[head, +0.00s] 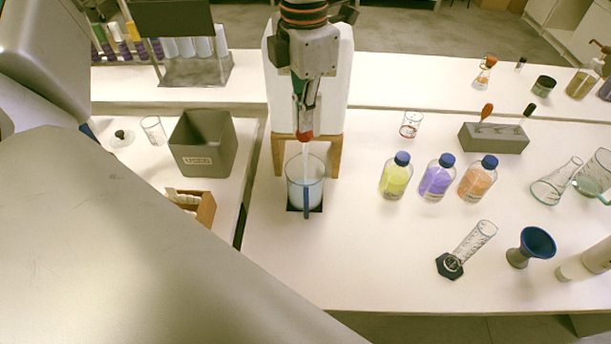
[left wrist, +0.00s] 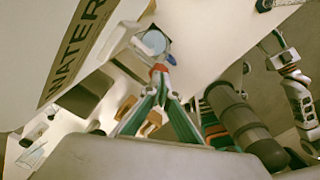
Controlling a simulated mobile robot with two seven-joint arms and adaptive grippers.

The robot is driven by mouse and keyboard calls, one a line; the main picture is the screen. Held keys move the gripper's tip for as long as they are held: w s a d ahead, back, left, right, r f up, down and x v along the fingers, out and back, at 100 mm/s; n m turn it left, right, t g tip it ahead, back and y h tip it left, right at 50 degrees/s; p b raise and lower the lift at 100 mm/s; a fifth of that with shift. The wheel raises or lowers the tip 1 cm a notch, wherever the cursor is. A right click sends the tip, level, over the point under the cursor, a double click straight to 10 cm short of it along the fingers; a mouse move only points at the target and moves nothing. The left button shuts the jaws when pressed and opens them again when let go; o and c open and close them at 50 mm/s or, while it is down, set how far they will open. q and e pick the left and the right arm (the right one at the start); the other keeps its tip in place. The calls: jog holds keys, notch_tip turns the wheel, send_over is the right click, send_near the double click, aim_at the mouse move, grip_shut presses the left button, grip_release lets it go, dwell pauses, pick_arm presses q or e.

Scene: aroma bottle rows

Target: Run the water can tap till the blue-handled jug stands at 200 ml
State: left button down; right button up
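The white water can (head: 340,62) stands on a wooden stand (head: 335,155), partly hidden behind my left gripper (head: 304,128). The left gripper points down at the can's front; its teal fingers also show in the left wrist view (left wrist: 159,82). They converge on a small red part, seemingly the tap lever (left wrist: 158,69). A thin pale stream seems to drop below the gripper into the clear jug (head: 292,172). The jug stands upright on a dark square, its blue handle facing me, with pale liquid inside. Its scale is unreadable. Part of my right arm shows in the left wrist view (left wrist: 298,95).
Yellow, purple and orange bottles (head: 437,180) stand right of the jug. A measuring cylinder (head: 470,245) and blue funnel (head: 537,243) are nearer the front right. A grey bin (head: 203,145) and wooden box (head: 205,210) are left.

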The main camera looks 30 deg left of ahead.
pick_arm(q)
jog(key=shift+f+b, duration=0.45)
jog(key=shift+f, duration=0.45)
jog(key=shift+r+p, duration=1.15)
jog(key=shift+r, duration=0.25)
dwell(5.7)
